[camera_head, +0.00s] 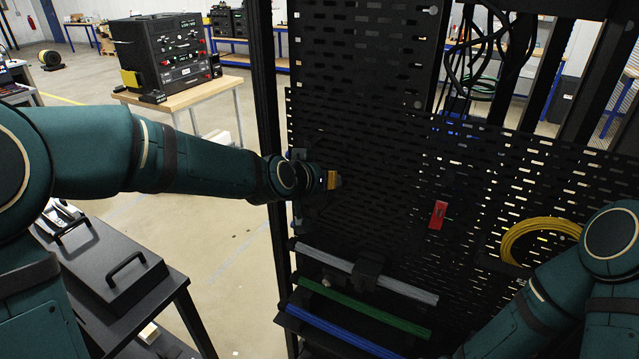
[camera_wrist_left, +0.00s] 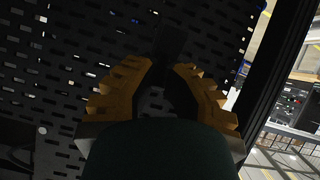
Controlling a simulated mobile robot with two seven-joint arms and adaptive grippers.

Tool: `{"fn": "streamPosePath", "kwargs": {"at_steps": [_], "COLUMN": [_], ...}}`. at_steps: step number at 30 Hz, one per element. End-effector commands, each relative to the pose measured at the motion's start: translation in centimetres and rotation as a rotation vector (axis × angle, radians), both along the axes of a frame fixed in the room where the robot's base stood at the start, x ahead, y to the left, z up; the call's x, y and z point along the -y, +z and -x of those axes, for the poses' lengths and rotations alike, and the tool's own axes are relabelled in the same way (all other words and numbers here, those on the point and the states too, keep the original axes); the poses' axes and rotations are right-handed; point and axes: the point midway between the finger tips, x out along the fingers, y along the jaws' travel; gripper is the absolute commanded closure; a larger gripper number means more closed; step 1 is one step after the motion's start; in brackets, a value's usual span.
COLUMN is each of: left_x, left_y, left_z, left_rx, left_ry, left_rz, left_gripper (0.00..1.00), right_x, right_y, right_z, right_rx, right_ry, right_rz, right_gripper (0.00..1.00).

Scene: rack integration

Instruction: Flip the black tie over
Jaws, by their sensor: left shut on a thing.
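My left gripper (camera_head: 335,181) is at the left side of the black perforated panel, its yellow fingers just in front of it. In the left wrist view, the two yellow fingers of this gripper (camera_wrist_left: 162,72) are closed toward each other on a dark strap-like piece, which looks like the black tie (camera_wrist_left: 172,42). The piece sticks out beyond the fingertips against the dark panel, so its outline and which face shows are hard to tell. My right arm comes in at the lower right; its gripper is out of view.
The perforated panel (camera_head: 400,150) fills the middle. A red piece (camera_head: 438,215) and a yellow cable coil (camera_head: 540,228) are on it. Below are a grey bar (camera_head: 320,258) with a black block (camera_head: 370,266), a green bar (camera_head: 350,302) and a blue bar (camera_head: 335,331). A black cart (camera_head: 150,285) stands left.

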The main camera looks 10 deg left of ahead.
Motion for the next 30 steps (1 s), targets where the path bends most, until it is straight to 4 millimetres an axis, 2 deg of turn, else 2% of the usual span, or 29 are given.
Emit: {"fn": "streamPosePath", "kwargs": {"at_steps": [1,6,24,25,27,30], "left_x": [0.17,0.34,0.44,0.45,0.45,0.4], "left_y": [0.76,1.2,1.68,1.68,1.59,1.4], "left_z": [-0.31,-0.76,-1.07,-1.07,-1.04,-0.99], "left_rx": [0.011,0.013,0.019,0.019,0.017,0.012], "left_ry": [0.0,-0.001,0.0,0.0,-0.001,-0.001], "left_rz": [0.001,0.001,0.002,0.002,0.002,0.002], "left_gripper": [1.0,1.0,1.0,0.82,0.58,0.58], "right_x": [0.02,0.03,0.05,0.05,0.04,0.05], "right_y": [0.36,0.74,0.93,0.93,0.95,0.93], "right_z": [0.02,0.03,0.02,0.01,0.01,0.01], "right_rx": [0.0,0.0,0.0,0.0,0.0,0.0], "right_ry": [0.0,0.0,0.0,0.0,0.0,0.0], "right_rz": [0.0,-0.001,-0.002,-0.002,-0.002,-0.002], "right_gripper": [0.53,0.53,0.53,0.53,0.53,0.53]}}
